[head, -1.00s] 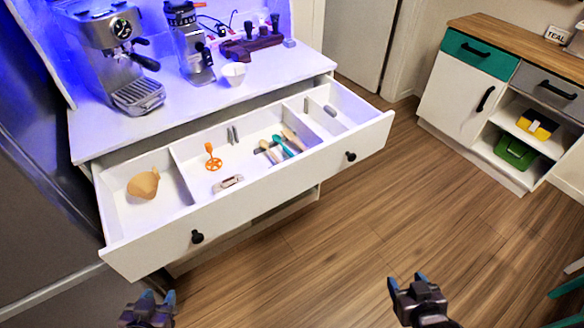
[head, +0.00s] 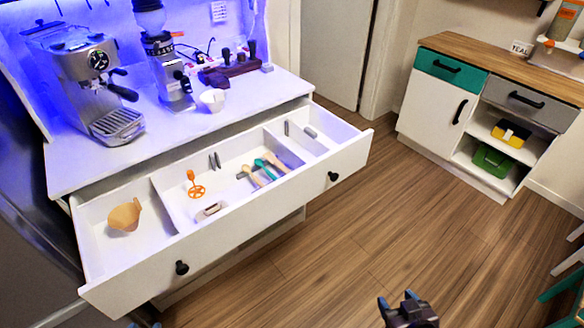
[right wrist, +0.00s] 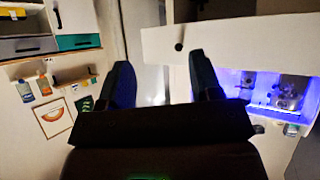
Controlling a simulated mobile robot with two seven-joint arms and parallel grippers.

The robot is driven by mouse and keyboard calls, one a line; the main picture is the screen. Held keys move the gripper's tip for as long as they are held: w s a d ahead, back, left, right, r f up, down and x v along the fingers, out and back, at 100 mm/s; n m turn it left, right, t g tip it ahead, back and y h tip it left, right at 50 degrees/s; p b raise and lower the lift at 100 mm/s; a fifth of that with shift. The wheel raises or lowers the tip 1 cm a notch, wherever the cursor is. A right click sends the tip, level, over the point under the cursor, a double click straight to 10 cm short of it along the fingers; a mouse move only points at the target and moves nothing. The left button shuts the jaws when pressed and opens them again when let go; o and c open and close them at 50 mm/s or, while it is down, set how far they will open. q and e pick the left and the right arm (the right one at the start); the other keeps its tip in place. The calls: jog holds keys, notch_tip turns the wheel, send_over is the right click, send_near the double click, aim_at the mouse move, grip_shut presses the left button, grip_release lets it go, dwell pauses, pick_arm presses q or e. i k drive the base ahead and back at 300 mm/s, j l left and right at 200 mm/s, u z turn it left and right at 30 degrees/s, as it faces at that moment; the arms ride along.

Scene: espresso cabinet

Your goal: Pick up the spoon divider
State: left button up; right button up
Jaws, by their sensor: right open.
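The open white drawer (head: 225,218) holds spoons with pale and teal handles (head: 262,168) in its middle compartment. A small grey piece (head: 243,174) lies by the spoons, and upright grey pieces (head: 215,160) stand near the back wall. I cannot tell for sure which piece is the spoon divider. My right gripper (head: 397,298) is open and empty, over the floor in front of the drawer and well apart from it. Its two spread fingers also show in the right wrist view (right wrist: 162,78). Only a sliver of my left gripper (head: 145,325) shows at the bottom edge.
The drawer also holds a tan cone-shaped item (head: 125,215), an orange whisk-like tool (head: 196,187) and a small pale block (head: 210,210). An espresso machine (head: 88,75), grinder (head: 168,80) and white cup (head: 213,99) stand above. The wooden floor (head: 330,250) in front is clear.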

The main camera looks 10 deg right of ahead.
aim_at(305, 137)
jog(key=i+l, duration=0.15)
jog(key=l, duration=0.25)
jog(key=i+l, duration=0.1)
jog(key=l, duration=0.25)
jog(key=i+l, duration=0.15)
jog(key=l, duration=0.25)
jog(key=i+l, duration=0.1)
jog(key=l, duration=0.3)
jog(key=l+u, duration=0.2)
jog(key=u, duration=0.2)
jog(key=i+l+u, duration=0.1)
jog(key=l+u, duration=0.15)
jog(key=u, duration=0.2)
